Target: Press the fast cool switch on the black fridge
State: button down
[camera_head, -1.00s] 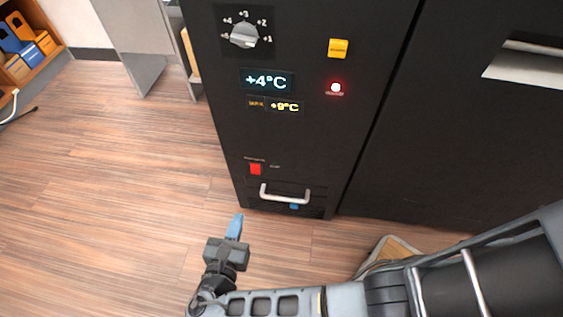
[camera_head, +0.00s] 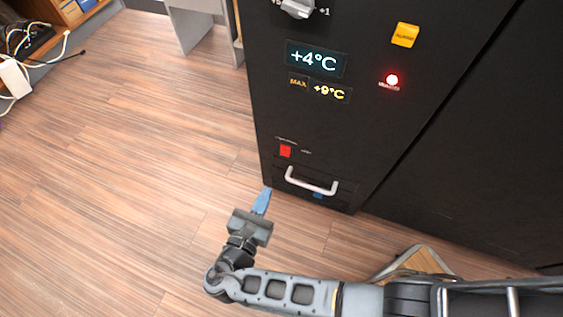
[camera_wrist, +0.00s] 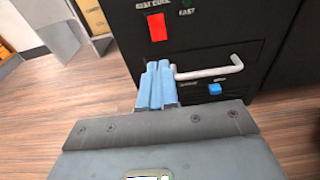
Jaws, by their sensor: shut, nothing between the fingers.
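The black fridge (camera_head: 330,125) stands ahead, with its control panel facing me. A red switch (camera_head: 286,151) sits low on the panel, left of centre. In the wrist view the red switch (camera_wrist: 157,27) has white lettering above it that is hard to read, with "FAST" to its right. My gripper (camera_head: 262,199) has blue fingers, shut and empty. In the head view it is below and left of the red switch. In the wrist view the fingers (camera_wrist: 158,82) point at the panel, below the switch and near the handle's left end. I cannot tell whether they touch the fridge.
A white handle (camera_head: 311,182) lies below the switch, with a blue button (camera_head: 318,195) under it. Higher up are a knob (camera_head: 297,8), a yellow button (camera_head: 405,34), a red light (camera_head: 392,79) and displays. The wood floor on the left is open. A wooden-topped object (camera_head: 420,262) lies near my arm.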

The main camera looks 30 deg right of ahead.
jog(key=b, duration=0.3)
send_near(285, 155)
jog(key=x, duration=0.5)
jog(key=shift+f, duration=0.1)
jog(key=shift+x, duration=0.95)
jog(key=shift+w+d, duration=0.1)
jog(key=shift+d, duration=0.05)
